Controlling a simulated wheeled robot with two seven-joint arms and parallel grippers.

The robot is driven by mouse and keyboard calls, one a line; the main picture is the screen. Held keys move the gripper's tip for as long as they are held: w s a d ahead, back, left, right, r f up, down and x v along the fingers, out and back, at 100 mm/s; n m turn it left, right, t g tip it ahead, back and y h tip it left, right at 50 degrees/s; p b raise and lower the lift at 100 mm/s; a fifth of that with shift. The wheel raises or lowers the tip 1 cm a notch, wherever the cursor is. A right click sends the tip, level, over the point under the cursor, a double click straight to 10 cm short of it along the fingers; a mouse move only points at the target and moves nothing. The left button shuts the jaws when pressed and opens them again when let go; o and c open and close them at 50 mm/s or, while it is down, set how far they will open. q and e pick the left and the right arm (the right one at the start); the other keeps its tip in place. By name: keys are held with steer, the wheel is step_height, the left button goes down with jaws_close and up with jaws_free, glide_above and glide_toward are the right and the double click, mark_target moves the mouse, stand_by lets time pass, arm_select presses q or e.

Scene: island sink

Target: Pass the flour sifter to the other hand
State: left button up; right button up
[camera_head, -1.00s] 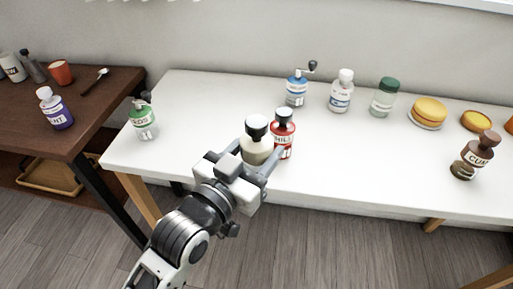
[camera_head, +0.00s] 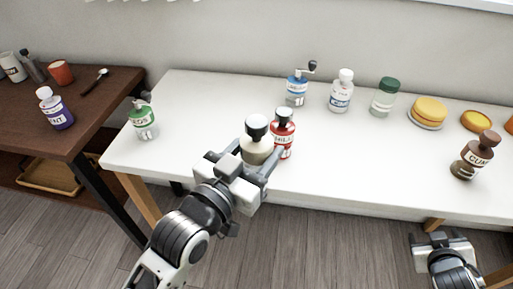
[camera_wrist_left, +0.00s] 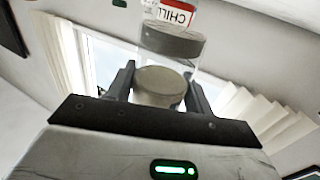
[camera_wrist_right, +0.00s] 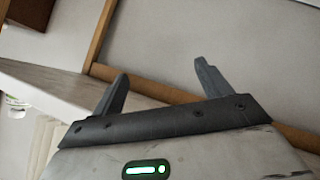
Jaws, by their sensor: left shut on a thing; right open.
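My left gripper (camera_head: 256,166) is shut on a cream jar with a black top (camera_head: 256,149), which I take to be the flour sifter. It is upright, in front of the red chilli bottle (camera_head: 282,138); I cannot tell whether they touch. In the left wrist view the sifter's pale round end (camera_wrist_left: 160,87) sits between the fingers, with a clear part and a dark band beyond. My right gripper (camera_head: 443,240) is open and empty at the lower right, in front of the white table; its spread fingers show in the right wrist view (camera_wrist_right: 163,82).
On the white table (camera_head: 375,160) stand a green-labelled bottle (camera_head: 145,123), a blue crank jar (camera_head: 296,91), a white bottle (camera_head: 341,93), a green-lidded jar (camera_head: 384,98), yellow cakes (camera_head: 429,112) and a brown bottle (camera_head: 474,155). A dark table (camera_head: 85,115) stands left. The white table's front right-centre is clear.

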steer(key=a+r+n+t+y, duration=0.1)
steer(key=a+y, duration=0.9)
steer(key=a, duration=1.9)
steer(key=shift+s+a+r+n+t, duration=0.4)
steer(key=shift+s+r+n, duration=0.1)
steer(key=shift+r, duration=0.35)
